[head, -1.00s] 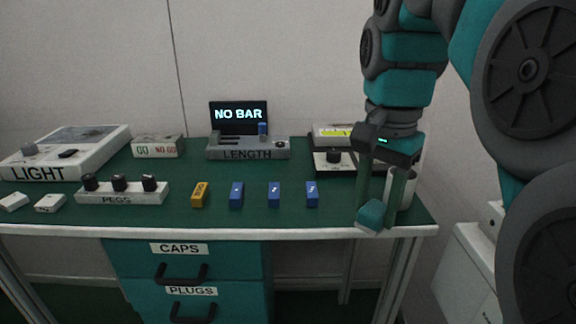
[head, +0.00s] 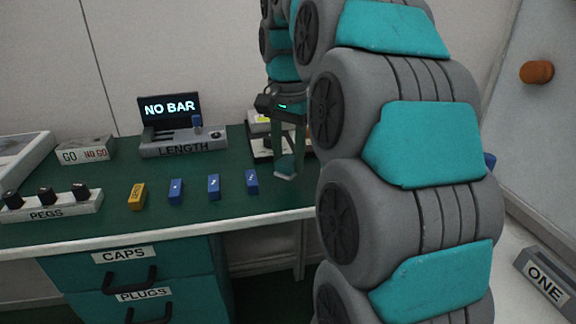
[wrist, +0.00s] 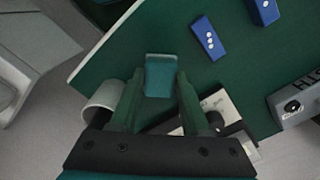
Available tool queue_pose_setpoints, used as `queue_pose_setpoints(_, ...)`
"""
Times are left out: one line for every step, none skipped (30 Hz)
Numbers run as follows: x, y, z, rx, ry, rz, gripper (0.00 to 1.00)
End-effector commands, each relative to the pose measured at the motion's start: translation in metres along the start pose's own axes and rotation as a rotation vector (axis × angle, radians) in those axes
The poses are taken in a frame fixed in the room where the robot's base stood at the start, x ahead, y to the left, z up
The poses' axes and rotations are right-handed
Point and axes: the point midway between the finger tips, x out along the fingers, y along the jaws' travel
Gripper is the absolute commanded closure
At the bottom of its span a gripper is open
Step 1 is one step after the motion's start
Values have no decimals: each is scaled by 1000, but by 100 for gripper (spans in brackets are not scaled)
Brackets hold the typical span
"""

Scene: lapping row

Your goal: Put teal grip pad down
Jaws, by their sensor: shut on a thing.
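The teal grip pad (wrist: 160,78) is held between the two green fingers of my gripper (wrist: 152,90) in the wrist view. In the head view the pad (head: 286,171) shows at the fingertips of my gripper (head: 287,160), near the right end of the green bench top (head: 112,180). My gripper is shut on the pad. I cannot tell whether the pad touches the bench. My own arm hides the bench's right end in the head view.
Several blocks, one yellow (head: 137,196) and blue ones (head: 252,181), stand left of my gripper. A white cup (wrist: 104,98) is beside my fingers. The LENGTH gauge (head: 183,143) stands behind, and a PEGS rack (head: 50,206) at left.

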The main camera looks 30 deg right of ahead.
Motion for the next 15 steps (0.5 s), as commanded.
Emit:
queue_pose_setpoints(4, 0, 1, -1, -1, 0, 98)
queue_pose_setpoints(7, 0, 0, -1, 0, -1, 98)
queue_pose_setpoints(12, 0, 0, -1, 0, -1, 98)
queue_pose_setpoints(15, 0, 1, -1, -2, 1, 98)
queue_pose_setpoints(19, 1, 1, -1, -3, 2, 98)
queue_pose_setpoints(23, 1, 1, -1, -3, 2, 98)
queue_pose_setpoints(24, 0, 0, 0, -1, 1, 98)
queue_pose_setpoints(26, 0, 0, 0, 0, 0, 98)
queue_pose_setpoints(26, 0, 0, 0, 1, -1, 98)
queue_pose_setpoints(26, 0, 0, 0, 2, -2, 98)
queue_pose_setpoints(26, 0, 0, 0, 2, -2, 98)
queue_pose_setpoints(26, 0, 0, 0, 2, -2, 98)
queue_pose_setpoints(26, 0, 0, 0, 2, -1, 98)
queue_pose_setpoints(26, 0, 0, 0, 2, -2, 98)
queue_pose_setpoints(26, 0, 0, 0, 2, -2, 98)
